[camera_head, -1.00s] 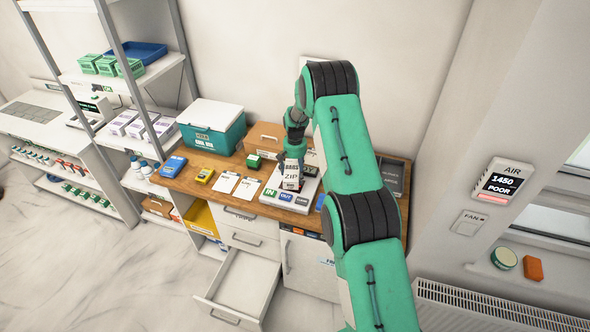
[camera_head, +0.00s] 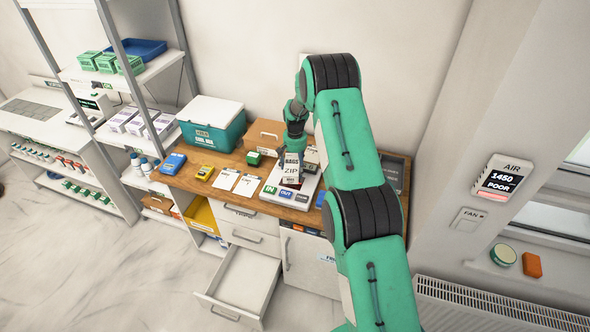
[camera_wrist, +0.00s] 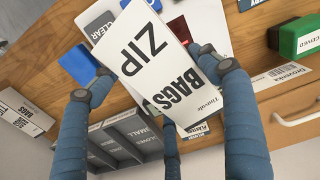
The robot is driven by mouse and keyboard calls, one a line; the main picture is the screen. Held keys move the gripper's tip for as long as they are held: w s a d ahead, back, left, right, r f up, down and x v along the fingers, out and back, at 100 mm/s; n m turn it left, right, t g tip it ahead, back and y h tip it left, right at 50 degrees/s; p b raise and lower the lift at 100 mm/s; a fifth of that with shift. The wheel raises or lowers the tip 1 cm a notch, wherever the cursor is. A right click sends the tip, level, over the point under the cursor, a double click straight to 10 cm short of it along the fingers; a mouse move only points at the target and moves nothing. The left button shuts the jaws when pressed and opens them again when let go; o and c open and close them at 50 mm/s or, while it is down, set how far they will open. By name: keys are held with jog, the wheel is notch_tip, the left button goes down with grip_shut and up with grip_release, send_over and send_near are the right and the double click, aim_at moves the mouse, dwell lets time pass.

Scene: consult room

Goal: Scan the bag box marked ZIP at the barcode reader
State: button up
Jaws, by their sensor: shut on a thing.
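The white bag box marked ZIP BAGS (camera_head: 291,166) is held up over the wooden counter. My gripper (camera_head: 295,140) is shut on it from above. In the wrist view my gripper's blue fingers (camera_wrist: 160,85) stand on both sides of the box (camera_wrist: 150,60), with its printed face toward the camera. The barcode reader (camera_head: 290,196) is the pale unit on the counter with IN, OUT and other buttons along its front. The box is above this unit and hides part of it. I cannot tell whether they touch.
A teal cool box (camera_head: 212,125), a blue device (camera_head: 174,163), a yellow device (camera_head: 205,172) and two paper sheets (camera_head: 237,182) lie to the left on the counter. A cardboard box (camera_head: 265,134) stands behind. A drawer (camera_head: 243,283) hangs open below.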

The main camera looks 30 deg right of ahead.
jog(key=shift+r+p, duration=0.45)
jog(key=shift+r, duration=2.8)
